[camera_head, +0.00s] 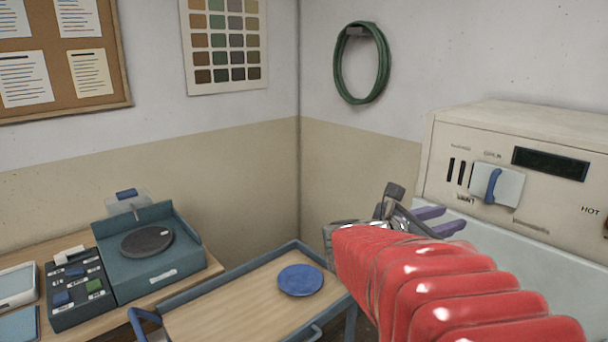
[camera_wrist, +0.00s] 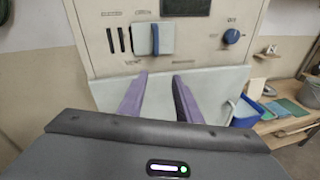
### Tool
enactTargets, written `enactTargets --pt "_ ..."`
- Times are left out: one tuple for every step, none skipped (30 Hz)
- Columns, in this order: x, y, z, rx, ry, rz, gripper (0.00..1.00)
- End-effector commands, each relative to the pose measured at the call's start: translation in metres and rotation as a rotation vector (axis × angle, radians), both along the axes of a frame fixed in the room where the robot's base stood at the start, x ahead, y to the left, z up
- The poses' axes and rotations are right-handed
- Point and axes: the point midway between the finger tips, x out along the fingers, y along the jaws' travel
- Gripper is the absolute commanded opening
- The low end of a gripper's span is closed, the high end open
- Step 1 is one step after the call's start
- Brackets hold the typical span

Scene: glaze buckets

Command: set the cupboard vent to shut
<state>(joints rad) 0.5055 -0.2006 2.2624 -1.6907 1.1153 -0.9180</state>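A cream control panel (camera_head: 530,135) stands on the right in the body view and fills the top of the wrist view (camera_wrist: 195,60). On it is a pale plate with an upright blue lever (camera_head: 491,185). The lever also shows in the wrist view (camera_wrist: 155,39), standing vertical. Small labels sit above and below the plate, too small to read surely. My gripper (camera_head: 455,217) is in front of the panel, lower than the lever and apart from it. In the wrist view its two purple fingers (camera_wrist: 160,76) are spread with nothing between them.
A blue knob (camera_wrist: 231,36) is right of the lever. A trolley (camera_head: 235,310) carries a blue disc (camera_head: 300,280). A scale (camera_head: 150,250) is at left.

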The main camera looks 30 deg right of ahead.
Motion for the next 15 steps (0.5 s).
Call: enactTargets --pt "0.002 -0.009 0.005 -0.032 0.055 0.002 0.31" --pt "0.003 -0.012 0.008 -0.049 0.083 0.007 0.31" --pt "0.004 -0.016 0.012 -0.069 0.113 0.010 0.31" --pt "0.005 -0.018 0.015 -0.081 0.133 0.012 0.31" --pt "0.006 -0.020 0.016 -0.090 0.148 0.013 0.31" --pt "0.006 -0.021 0.018 -0.099 0.161 0.015 0.31" --pt "0.007 -0.022 0.019 -0.103 0.167 0.016 0.31" --pt "0.007 -0.022 0.020 -0.106 0.171 0.017 0.31" --pt "0.007 -0.022 0.020 -0.108 0.173 0.016 0.31" --pt "0.007 -0.022 0.020 -0.108 0.174 0.017 0.31" --pt "0.007 -0.022 0.020 -0.108 0.173 0.016 0.31" --pt "0.007 -0.022 0.020 -0.107 0.172 0.016 0.31" --pt "0.007 -0.022 0.020 -0.107 0.172 0.016 0.31" --pt "0.007 -0.022 0.020 -0.107 0.172 0.016 0.31" --pt "0.007 -0.022 0.020 -0.106 0.171 0.017 0.31"
